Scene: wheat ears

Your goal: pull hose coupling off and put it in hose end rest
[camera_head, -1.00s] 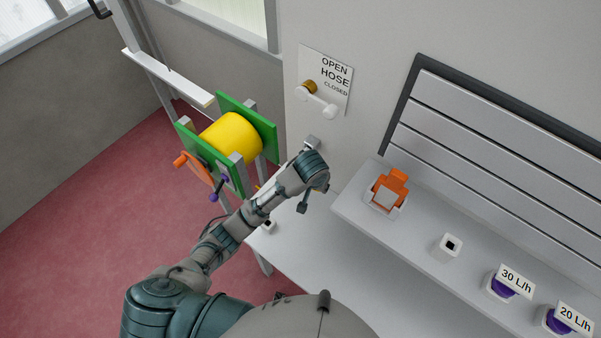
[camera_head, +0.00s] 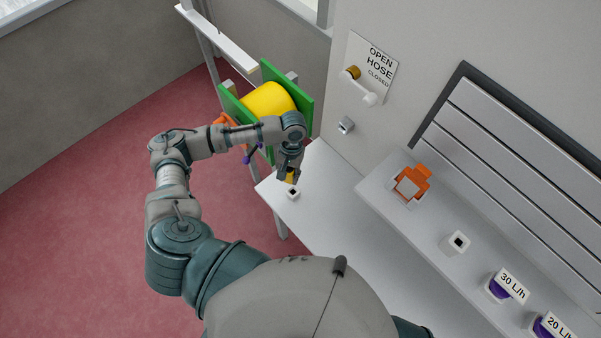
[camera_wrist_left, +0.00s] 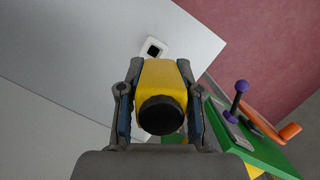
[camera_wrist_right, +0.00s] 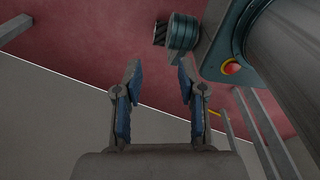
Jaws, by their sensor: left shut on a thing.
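My left gripper (camera_head: 288,176) is shut on the yellow hose coupling (camera_wrist_left: 160,75). In the left wrist view the coupling is clasped between both fingers, its black round end facing the camera. In the head view only a bit of yellow shows at the fingertips. A white block with a dark square hole, seemingly the hose end rest (camera_head: 293,194), sits on the lower white table just beside the coupling; it also shows beyond the coupling in the left wrist view (camera_wrist_left: 152,46). Whether they touch I cannot tell. My right gripper (camera_wrist_right: 160,80) is open and empty.
The green-sided reel with a yellow drum (camera_head: 268,98) stands behind my left arm. A wall fitting (camera_head: 346,125) sits below the hose valve handle (camera_head: 362,90). A raised shelf (camera_head: 405,228) holds an orange item (camera_head: 413,183) and another holed block (camera_head: 455,243). The lower table is mostly clear.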

